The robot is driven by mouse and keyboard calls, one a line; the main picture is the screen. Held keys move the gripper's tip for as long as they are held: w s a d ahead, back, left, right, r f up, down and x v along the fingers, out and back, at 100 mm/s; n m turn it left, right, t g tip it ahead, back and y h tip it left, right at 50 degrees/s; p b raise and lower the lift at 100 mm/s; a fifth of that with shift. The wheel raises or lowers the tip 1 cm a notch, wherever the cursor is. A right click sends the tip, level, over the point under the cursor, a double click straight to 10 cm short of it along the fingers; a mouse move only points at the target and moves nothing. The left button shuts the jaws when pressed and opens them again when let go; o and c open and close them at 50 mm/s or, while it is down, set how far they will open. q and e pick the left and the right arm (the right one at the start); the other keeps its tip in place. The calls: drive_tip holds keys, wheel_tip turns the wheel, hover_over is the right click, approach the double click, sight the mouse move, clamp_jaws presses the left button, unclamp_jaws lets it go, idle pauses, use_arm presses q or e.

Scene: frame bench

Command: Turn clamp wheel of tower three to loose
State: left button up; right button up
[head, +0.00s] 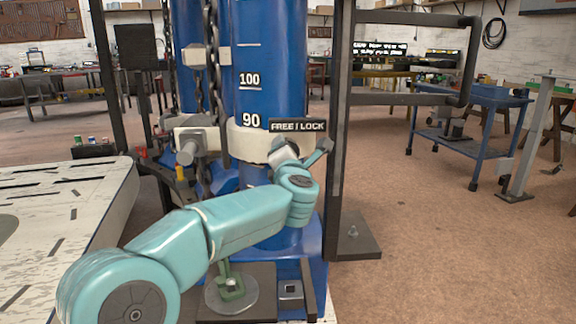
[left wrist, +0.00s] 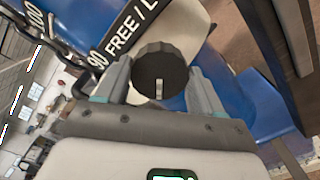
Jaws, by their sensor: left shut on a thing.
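The clamp wheel (left wrist: 160,68) is a dark ribbed knob with a pale mark on its face, in the middle of the left wrist view. My left gripper (left wrist: 161,82) is shut on it, one finger on each side. In the head view the left gripper (head: 290,149) is at the pale collar (head: 245,142) of the blue tower (head: 268,60), just below the FREE / LOCK sign (head: 298,125). The wheel is mostly hidden there by the gripper and wrist. The sign (left wrist: 130,30) also shows beside the wheel in the left wrist view. My right gripper is not in view.
A dark upright post (head: 340,120) stands close to the right of the tower. A chain (head: 212,80) hangs left of it. A pale slotted table (head: 105,195) lies at left. A blue cart (head: 470,125) stands at right, with open floor before it.

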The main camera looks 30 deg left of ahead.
use_arm(q)
drive_tip(key=shift+n+b, duration=1.65)
drive_tip(key=shift+n, duration=1.05)
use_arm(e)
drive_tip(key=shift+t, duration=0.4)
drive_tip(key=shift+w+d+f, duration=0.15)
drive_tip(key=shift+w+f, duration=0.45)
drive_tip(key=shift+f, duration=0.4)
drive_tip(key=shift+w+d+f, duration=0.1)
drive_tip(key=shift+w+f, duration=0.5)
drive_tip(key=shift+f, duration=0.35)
use_arm(q)
drive_tip(key=shift+a, duration=0.1)
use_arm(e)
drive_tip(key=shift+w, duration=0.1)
use_arm(q)
drive_tip(key=shift+r, duration=0.1)
drive_tip(key=o, duration=1)
drive_tip(key=shift+o, duration=0.2)
drive_tip(key=p+v, duration=0.1)
drive_tip(key=v, duration=1.5)
drive_tip(key=shift+s+d, duration=0.15)
drive_tip(key=shift+d, duration=0.05)
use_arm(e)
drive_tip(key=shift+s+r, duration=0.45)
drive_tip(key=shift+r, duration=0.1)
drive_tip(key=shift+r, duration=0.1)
